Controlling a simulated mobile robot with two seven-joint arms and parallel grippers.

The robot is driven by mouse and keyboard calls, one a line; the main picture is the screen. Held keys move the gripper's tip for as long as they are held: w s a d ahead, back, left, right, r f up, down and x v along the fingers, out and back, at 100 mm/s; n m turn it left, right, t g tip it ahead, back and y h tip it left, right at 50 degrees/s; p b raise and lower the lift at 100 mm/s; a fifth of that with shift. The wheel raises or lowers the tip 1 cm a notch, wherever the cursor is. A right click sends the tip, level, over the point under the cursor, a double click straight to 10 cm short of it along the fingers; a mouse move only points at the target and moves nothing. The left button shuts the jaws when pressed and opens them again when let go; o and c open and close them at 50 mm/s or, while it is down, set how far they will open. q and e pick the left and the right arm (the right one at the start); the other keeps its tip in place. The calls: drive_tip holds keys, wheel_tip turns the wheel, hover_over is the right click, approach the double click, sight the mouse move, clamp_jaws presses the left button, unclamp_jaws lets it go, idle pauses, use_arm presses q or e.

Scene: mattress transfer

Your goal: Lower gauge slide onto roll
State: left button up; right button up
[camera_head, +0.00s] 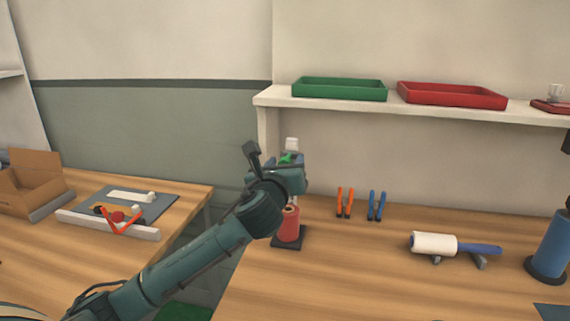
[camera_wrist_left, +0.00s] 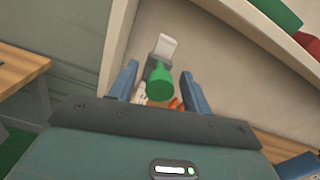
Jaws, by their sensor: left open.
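A red roll (camera_head: 289,224) stands upright on a dark square base (camera_head: 289,242) at the left end of the right-hand table. Above it, a green knob (camera_head: 287,158) and a white top piece (camera_head: 292,144) show, apparently parts of the gauge; the post and slide are mostly hidden behind my gripper. My left gripper (camera_head: 292,168) is at the gauge, above the roll. In the left wrist view, the green knob (camera_wrist_left: 159,85) is between the open blue fingers of my left gripper (camera_wrist_left: 158,88), with the white top piece (camera_wrist_left: 166,46) beyond. I cannot tell whether the fingers touch it. My right gripper is out of view.
A shelf (camera_head: 430,108) with a green tray (camera_head: 339,89) and a red tray (camera_head: 451,95) overhangs the back. Orange pliers (camera_head: 345,203), blue pliers (camera_head: 376,206), a white roller (camera_head: 435,244) and a blue spool (camera_head: 552,246) are to the right. The table's front middle is clear.

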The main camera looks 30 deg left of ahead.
use_arm(q)
drive_tip(key=shift+c, duration=0.4)
clamp_jaws()
wheel_tip(320, 180, down, 8)
drive_tip(key=b, duration=0.2)
drive_tip(key=shift+d+f, duration=0.2)
drive_tip(key=shift+f, duration=0.05)
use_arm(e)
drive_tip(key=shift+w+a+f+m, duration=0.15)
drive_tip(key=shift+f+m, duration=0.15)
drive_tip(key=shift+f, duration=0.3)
use_arm(q)
drive_tip(key=shift+o, duration=0.4)
unclamp_jaws()
drive_tip(key=shift+d, duration=0.1)
drive_tip(key=v, duration=1.3)
drive_tip(key=shift+b, duration=0.3)
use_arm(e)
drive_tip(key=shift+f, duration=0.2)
